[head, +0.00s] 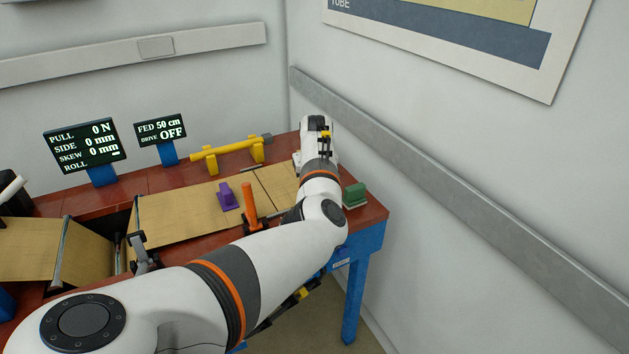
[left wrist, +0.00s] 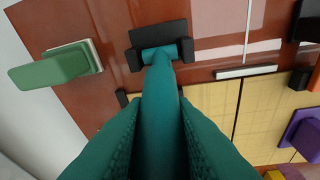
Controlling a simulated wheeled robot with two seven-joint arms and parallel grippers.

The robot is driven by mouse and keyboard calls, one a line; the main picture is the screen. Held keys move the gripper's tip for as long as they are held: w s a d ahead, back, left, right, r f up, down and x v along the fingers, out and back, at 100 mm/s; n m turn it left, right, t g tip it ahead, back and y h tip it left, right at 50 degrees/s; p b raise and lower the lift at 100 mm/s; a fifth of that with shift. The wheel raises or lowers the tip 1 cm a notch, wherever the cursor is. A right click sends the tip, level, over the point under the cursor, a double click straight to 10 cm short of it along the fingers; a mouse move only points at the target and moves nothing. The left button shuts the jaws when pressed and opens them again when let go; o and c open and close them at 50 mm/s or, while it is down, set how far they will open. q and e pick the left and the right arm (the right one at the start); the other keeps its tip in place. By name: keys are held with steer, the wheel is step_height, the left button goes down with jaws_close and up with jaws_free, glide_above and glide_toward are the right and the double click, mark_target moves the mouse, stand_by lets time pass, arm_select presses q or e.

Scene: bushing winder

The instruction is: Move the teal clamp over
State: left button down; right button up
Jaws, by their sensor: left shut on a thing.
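The teal clamp (left wrist: 160,95) fills the lower middle of the left wrist view. Its narrow far end meets a short teal piece set in a black bracket (left wrist: 158,38) on the red table; I cannot tell whether it is seated there. My left gripper (head: 325,152) is shut on the clamp at the far right end of the table. The clamp is hidden in the head view. What looks like my right gripper (head: 301,294) shows partly below my left arm, beside the table, and its jaws are unclear.
A green handled block (head: 354,195) stands at the table's right edge. A purple piece (head: 228,197) and an orange post (head: 250,202) stand by the tan sheet (head: 175,216). A yellow bar (head: 228,149) lies behind them. The wall is close on the right.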

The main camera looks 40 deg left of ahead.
arm_select(q)
steer(key=c, duration=1.5)
jaws_free()
steer(key=shift+f, duration=0.1)
steer(key=shift+o, duration=1.3)
steer(key=shift+a, duration=0.1)
steer(key=b+v, duration=0.2)
steer(key=v, duration=1)
steer(key=shift+w+a+f, duration=0.1)
